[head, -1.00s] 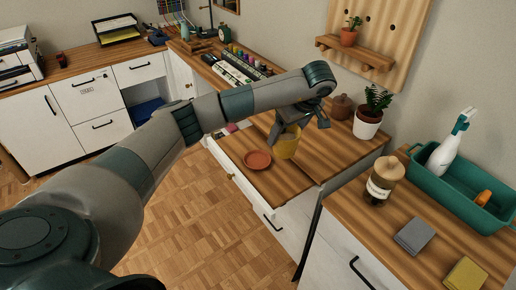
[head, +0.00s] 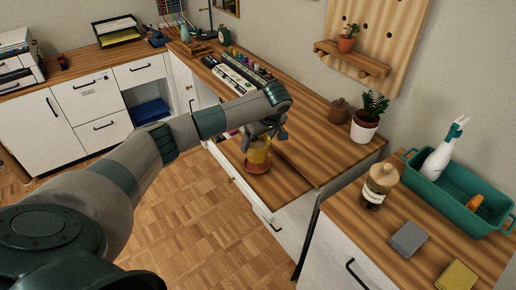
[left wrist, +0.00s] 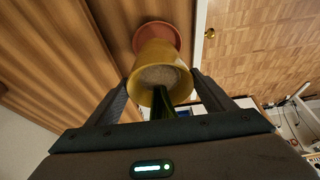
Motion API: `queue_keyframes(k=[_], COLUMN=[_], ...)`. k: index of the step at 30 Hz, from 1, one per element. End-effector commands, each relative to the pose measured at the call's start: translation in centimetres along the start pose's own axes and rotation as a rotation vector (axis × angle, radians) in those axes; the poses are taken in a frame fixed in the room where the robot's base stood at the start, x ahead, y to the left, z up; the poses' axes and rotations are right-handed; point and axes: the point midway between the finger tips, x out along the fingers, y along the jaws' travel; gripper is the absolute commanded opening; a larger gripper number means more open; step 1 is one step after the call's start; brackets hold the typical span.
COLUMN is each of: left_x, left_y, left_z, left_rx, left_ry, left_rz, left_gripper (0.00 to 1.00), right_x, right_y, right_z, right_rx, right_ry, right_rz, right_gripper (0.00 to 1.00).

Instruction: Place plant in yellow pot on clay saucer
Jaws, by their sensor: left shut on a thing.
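The yellow pot (head: 258,154) is held upright, or nearly so, by my left gripper (head: 263,134) over the clay saucer (head: 259,168) on the desk. The saucer is a flat reddish disc, partly hidden by the pot. In the left wrist view the gripper (left wrist: 159,79) has a finger on each side of the yellow pot (left wrist: 150,58), with the saucer (left wrist: 155,28) just beyond its base. Grey soil and a dark green plant part (left wrist: 160,105) show at the pot's mouth. I cannot tell whether pot and saucer touch. My right gripper is out of view.
A white-potted plant (head: 367,117) and a brown lidded pot (head: 339,109) stand at the desk's back right. A jar (head: 378,186), a teal bin (head: 455,190) and grey (head: 408,238) and yellow pads stand on the right counter. The desk right of the saucer is clear.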

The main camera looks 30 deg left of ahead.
Motion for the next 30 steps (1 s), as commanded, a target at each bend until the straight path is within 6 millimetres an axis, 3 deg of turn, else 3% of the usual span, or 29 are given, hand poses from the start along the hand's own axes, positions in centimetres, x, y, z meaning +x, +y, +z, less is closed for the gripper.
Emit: queue_keyframes(k=[7, 18, 30], left_x=[0.2, 3.4, 3.9], left_y=[0.1, 0.1, 0.1], left_z=[0.2, 1.4, 1.6], left_rx=[-0.001, -0.002, -0.001], left_ry=[-0.001, 0.000, 0.001], left_rz=[0.000, 0.000, 0.001], left_gripper=[0.33, 0.33, 0.33], right_x=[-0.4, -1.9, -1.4], right_y=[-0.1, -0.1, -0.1], right_z=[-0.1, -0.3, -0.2], right_rx=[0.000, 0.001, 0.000], right_ry=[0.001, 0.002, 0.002], right_rz=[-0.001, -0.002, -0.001], right_gripper=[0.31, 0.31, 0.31])
